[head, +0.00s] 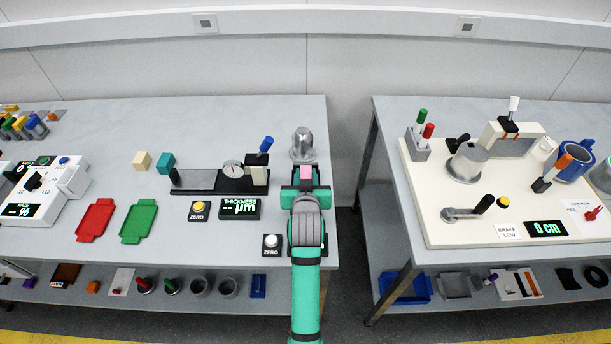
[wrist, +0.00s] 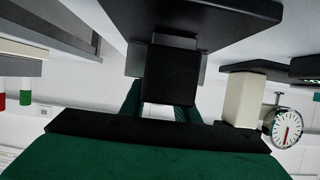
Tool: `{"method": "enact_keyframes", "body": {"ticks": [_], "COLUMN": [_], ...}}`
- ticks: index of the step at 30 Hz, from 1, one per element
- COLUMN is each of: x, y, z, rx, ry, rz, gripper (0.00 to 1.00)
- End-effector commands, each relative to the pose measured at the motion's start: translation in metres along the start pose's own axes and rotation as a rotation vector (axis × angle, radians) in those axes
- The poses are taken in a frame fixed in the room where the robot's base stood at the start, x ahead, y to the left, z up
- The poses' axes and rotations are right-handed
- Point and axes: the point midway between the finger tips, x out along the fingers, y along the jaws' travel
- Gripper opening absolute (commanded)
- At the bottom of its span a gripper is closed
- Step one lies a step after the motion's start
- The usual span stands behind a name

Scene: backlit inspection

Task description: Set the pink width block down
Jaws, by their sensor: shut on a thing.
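The pink width block (head: 306,172) shows as a small pink patch between the fingers of my gripper (head: 305,179) in the head view. My gripper is shut on it, over the right end of the left bench. The arm hides most of what lies beneath, so I cannot tell whether the block touches the bench. A cream block (head: 142,161) and a teal block (head: 166,163) stand farther left on the bench.
The thickness gauge (head: 233,170) stands just left of my gripper, its dial also in the wrist view (wrist: 286,129). A grey metal cylinder (head: 303,144) stands behind my gripper. Red (head: 96,220) and green (head: 145,221) trays lie left. A gap separates the right bench (head: 390,115).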

Motion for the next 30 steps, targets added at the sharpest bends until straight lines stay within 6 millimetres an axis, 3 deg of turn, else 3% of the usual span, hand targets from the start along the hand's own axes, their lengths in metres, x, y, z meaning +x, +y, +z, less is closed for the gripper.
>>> {"method": "enact_keyframes", "body": {"ticks": [12, 13, 15, 26, 30], "x": [0.002, 0.002, 0.002, 0.0, -0.016], "y": [0.0, 0.0, 0.0, 0.005, 0.008], "z": [0.004, 0.004, 0.004, 0.0, 0.002], "rx": [0.0, 0.0, 0.0, 0.003, 0.005], "ry": [0.002, 0.002, 0.002, 0.003, 0.001], "rz": [0.0, 0.0, 0.0, 0.007, 0.01], "gripper": [0.03, 0.33, 0.47, 0.47, 0.47]}}
